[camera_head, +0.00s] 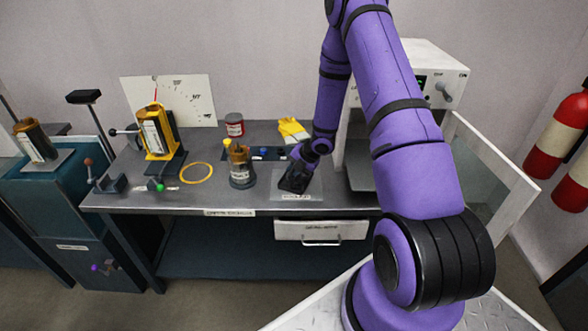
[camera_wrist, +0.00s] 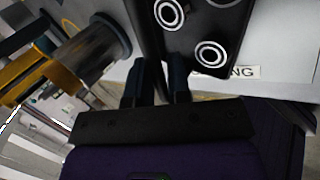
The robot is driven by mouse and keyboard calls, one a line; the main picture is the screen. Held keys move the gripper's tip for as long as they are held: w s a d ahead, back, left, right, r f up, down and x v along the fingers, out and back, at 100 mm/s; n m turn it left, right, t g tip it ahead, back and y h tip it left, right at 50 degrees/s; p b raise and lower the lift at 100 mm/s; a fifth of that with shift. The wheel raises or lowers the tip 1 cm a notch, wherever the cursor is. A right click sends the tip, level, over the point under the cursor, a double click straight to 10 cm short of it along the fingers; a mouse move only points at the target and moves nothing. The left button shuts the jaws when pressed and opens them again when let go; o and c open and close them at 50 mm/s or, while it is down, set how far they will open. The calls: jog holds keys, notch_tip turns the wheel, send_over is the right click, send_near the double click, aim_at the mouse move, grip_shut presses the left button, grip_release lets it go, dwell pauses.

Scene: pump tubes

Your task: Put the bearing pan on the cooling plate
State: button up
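The bearing pan (camera_wrist: 186,40) is a black tray with pale ring-shaped bearings in it. In the wrist view it fills the top middle, cut off by the top edge. In the head view it is a dark shape (camera_head: 293,182) under my gripper. It is over the light cooling plate (camera_head: 312,193), low and seemingly touching it; a small gap cannot be ruled out. A label ending in "NG" shows on the plate (camera_wrist: 278,50) beside the pan. My gripper (camera_wrist: 162,65) has its two fingers close together at the pan's near edge, seemingly shut on it; the contact is partly hidden.
A pump-like vessel with amber parts (camera_head: 241,170) stands just left of the plate. A yellow ring (camera_head: 196,173), a yellow stand (camera_head: 157,135), a red can (camera_head: 235,125) and yellow gloves (camera_head: 292,130) are on the bench. A white oven (camera_head: 420,75) stands to the right.

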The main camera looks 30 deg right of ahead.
jog(key=shift+o, duration=1.3)
jog(key=v, duration=1.2)
jog(key=s+a+r+m+h, duration=0.15)
jog(key=r+m, duration=0.25)
jog(key=r, duration=0.5)
jog(key=s+a+r+m+t+h, duration=0.1)
jog(key=r+m+h, duration=0.25)
jog(key=r, duration=0.55)
jog(key=s+a+r+m+h, duration=0.1)
jog(key=a+r+m+h, duration=0.1)
jog(key=r+m, duration=0.5)
jog(key=s+a+r+m+y, duration=0.1)
jog(key=s+a+r+m, duration=0.2)
jog(key=s, duration=0.5)
jog(key=s+a+r+m+g+y, duration=0.1)
jog(key=s+a+r+m, duration=0.2)
jog(key=s, duration=0.6)
jog(key=s+a+r+m+y, duration=0.1)
jog(key=s+a+r+m, duration=0.3)
jog(key=s+a+r, duration=0.2)
jog(key=s+a, duration=0.2)
jog(key=shift+s+a+g, duration=0.3)
jog(key=shift+s, duration=0.1)
